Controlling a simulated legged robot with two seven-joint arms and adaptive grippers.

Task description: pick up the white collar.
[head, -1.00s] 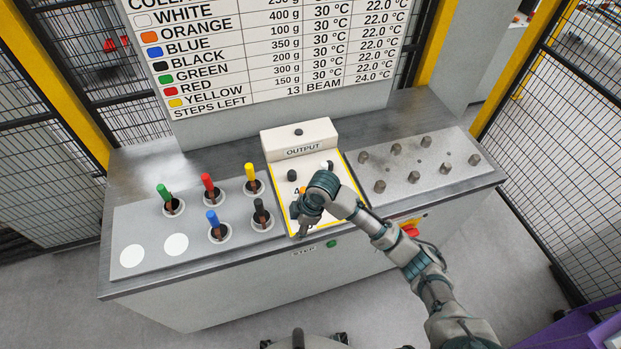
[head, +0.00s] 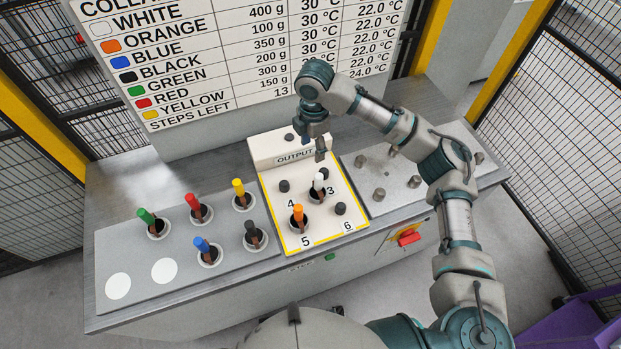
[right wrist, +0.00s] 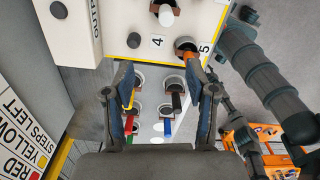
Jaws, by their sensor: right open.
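The white collar (head: 318,181) stands upright in a round hole of the yellow-edged output panel (head: 268,193), beside the number 3. It also shows in the right wrist view (right wrist: 166,16) at the top edge, beyond the fingertips. My right gripper (head: 320,153) is above and behind the white collar in the head view, apart from it. In the right wrist view my right gripper (right wrist: 167,78) has its two fingers spread with nothing held between them. My left gripper is not in view.
An orange collar (head: 298,214) stands in the panel near the number 5. Green (head: 147,216), red (head: 193,203), yellow (head: 238,189), blue (head: 202,246) and black (head: 250,229) collars stand in holes at left. A large chart (head: 240,50) rises behind; a red switch (head: 408,238) is in front.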

